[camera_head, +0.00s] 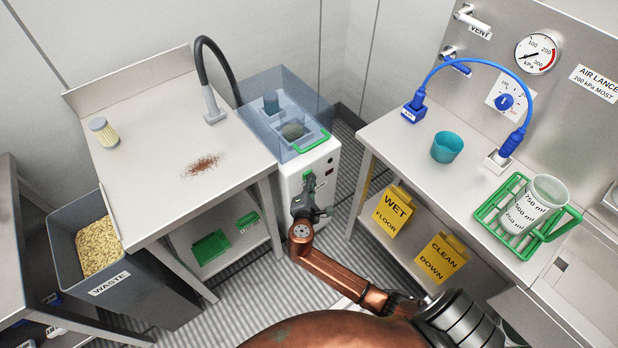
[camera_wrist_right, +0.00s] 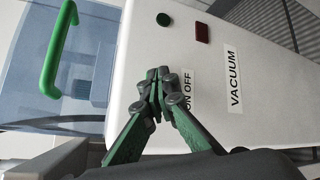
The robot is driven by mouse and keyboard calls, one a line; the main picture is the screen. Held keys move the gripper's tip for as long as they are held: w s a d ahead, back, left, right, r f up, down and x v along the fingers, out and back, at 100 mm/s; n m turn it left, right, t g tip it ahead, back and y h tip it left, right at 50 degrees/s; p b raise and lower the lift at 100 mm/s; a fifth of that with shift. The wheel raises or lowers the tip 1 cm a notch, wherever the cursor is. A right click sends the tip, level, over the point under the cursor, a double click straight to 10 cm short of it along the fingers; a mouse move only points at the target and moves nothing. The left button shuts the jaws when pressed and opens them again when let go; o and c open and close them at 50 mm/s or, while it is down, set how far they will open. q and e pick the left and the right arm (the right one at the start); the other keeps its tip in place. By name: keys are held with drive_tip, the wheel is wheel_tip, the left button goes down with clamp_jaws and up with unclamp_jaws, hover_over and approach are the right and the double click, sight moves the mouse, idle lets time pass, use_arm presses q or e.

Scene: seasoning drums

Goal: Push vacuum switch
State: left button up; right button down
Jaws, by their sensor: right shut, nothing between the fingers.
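The vacuum (camera_head: 322,170) is a white box with a clear blue tank on top, standing between the two benches. Its front panel (camera_wrist_right: 211,65) fills much of the right wrist view, with a VACUUM label (camera_wrist_right: 233,80) and an ON OFF label (camera_wrist_right: 187,92). My right gripper (camera_head: 308,181) is in front of this panel, its green fingers shut and empty. In the right wrist view the fingertips (camera_wrist_right: 157,80) are beside the ON OFF label. The switch itself is hidden behind the fingers; I cannot tell whether they touch it. My left gripper is not in view.
A green handle (camera_wrist_right: 60,50) is on the tank. The left bench (camera_head: 150,165) has brown powder (camera_head: 203,164) and a hose nozzle (camera_head: 212,105). A waste bin (camera_head: 130,290) stands left. The right bench (camera_head: 395,130) holds a teal cup (camera_head: 447,147) and a green rack (camera_head: 500,235).

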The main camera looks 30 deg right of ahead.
drive_tip(key=shift+w, duration=0.1)
idle(0.3)
drive_tip(key=shift+w+r, duration=0.1)
drive_tip(key=shift+w, duration=0.25)
use_arm(q)
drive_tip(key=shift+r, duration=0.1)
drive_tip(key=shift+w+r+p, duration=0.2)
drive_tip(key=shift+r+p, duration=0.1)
drive_tip(key=shift+p, duration=0.15)
use_arm(e)
drive_tip(key=shift+s, duration=0.4)
use_arm(q)
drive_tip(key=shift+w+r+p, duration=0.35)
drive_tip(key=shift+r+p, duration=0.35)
drive_tip(key=shift+p, duration=0.05)
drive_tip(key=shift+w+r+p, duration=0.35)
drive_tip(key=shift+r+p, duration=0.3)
drive_tip(key=shift+p, duration=0.05)
use_arm(e)
drive_tip(key=shift+s+d, duration=0.15)
drive_tip(key=shift+s, duration=1.35)
drive_tip(key=shift+s+d, duration=0.1)
drive_tip(key=shift+s, duration=1.35)
